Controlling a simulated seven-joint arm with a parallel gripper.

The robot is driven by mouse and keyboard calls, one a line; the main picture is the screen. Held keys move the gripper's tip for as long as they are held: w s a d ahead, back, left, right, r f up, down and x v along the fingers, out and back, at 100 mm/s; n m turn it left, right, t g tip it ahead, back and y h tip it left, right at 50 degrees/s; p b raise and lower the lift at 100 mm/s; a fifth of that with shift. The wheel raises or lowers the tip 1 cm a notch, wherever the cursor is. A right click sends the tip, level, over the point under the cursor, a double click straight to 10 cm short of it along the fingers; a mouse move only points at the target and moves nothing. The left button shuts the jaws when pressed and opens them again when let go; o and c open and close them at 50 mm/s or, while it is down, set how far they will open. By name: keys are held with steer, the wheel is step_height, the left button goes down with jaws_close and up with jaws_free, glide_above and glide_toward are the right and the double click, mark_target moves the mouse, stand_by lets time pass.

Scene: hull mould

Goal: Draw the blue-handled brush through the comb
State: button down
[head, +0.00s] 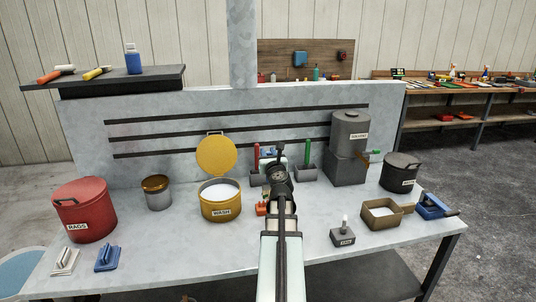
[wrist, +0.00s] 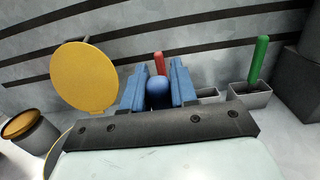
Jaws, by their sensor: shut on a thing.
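My gripper (head: 279,172) reaches over the middle of the bench, in front of the handle holders. In the wrist view its two blue fingers (wrist: 157,82) are shut on a rounded blue handle (wrist: 158,92), seen end-on. The brush's bristles are hidden below the handle and the gripper. In the head view my arm hides most of the brush. I cannot clearly make out the comb; a small grey labelled block (head: 343,238) with a pale upright piece stands right of my arm.
A red handle (head: 256,157) and a green handle (head: 307,152) stand in grey holders behind my gripper. The yellow wash pot (head: 221,210) stands open to the left, its lid (head: 215,156) upright behind. A cardboard-coloured box (head: 381,222) and dark pot (head: 400,174) are right.

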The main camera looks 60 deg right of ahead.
steer(key=shift+s+a, duration=0.1)
stand_by(0.3)
steer(key=shift+v, duration=0.95)
steer(key=shift+x, duration=1.15)
steer(key=shift+s+a, duration=0.15)
steer(key=shift+v, duration=0.95)
steer(key=shift+x, duration=1.1)
steer(key=shift+s+a, duration=0.1)
